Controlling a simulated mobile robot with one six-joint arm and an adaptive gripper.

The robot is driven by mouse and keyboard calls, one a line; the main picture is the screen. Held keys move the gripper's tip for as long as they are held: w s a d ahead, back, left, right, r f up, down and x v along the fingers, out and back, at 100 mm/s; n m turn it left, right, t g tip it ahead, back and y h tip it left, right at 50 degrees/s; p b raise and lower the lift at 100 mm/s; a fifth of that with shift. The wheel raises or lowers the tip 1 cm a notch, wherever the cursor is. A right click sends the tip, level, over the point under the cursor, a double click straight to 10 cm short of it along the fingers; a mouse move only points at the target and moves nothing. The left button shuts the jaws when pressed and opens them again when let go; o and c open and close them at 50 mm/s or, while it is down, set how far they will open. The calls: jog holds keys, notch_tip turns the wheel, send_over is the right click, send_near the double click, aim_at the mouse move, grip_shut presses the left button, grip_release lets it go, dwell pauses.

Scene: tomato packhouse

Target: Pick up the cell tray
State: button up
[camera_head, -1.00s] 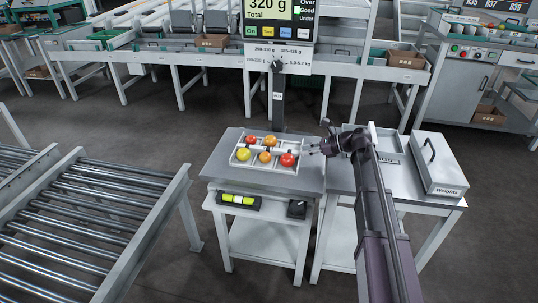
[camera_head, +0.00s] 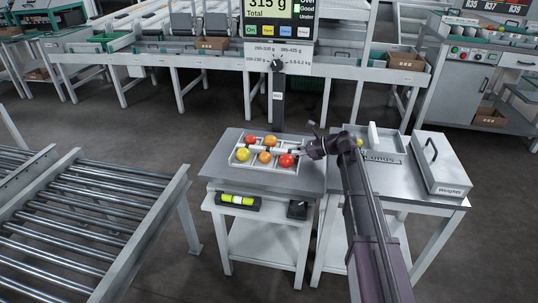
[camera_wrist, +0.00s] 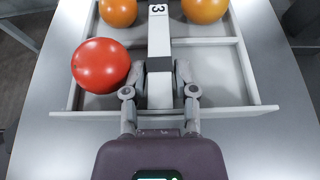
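The cell tray (camera_head: 276,165) is a shallow white tray with dividers, resting on the grey scale platform (camera_head: 225,165). It holds several tomatoes: a yellow one (camera_head: 243,154), orange ones and red ones. In the wrist view its near wall (camera_wrist: 90,114) and a white middle bar marked 3 (camera_wrist: 159,50) show. A red tomato (camera_wrist: 100,65) lies left of the bar; the cell to its right looks empty. My gripper (camera_wrist: 159,72) has one finger on each side of the bar, with the pads appearing to touch it. In the head view my gripper (camera_head: 310,149) is at the tray's right end.
A display (camera_head: 278,20) on a post behind the scale reads 315 g. A side table at right bears a grey open box (camera_head: 384,157) and a lidded box with a handle (camera_head: 440,165). A level (camera_head: 238,201) lies in front. A roller conveyor (camera_head: 70,230) stands at left.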

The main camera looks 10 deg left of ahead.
grip_shut()
jog(key=shift+r, duration=0.1)
dwell(0.4)
jog(key=shift+r+p, duration=1.75)
jog(key=shift+p, duration=0.1)
jog(key=s+d+r+p, duration=0.1)
jog(key=s, duration=1.5)
jog(key=shift+d+r, duration=0.15)
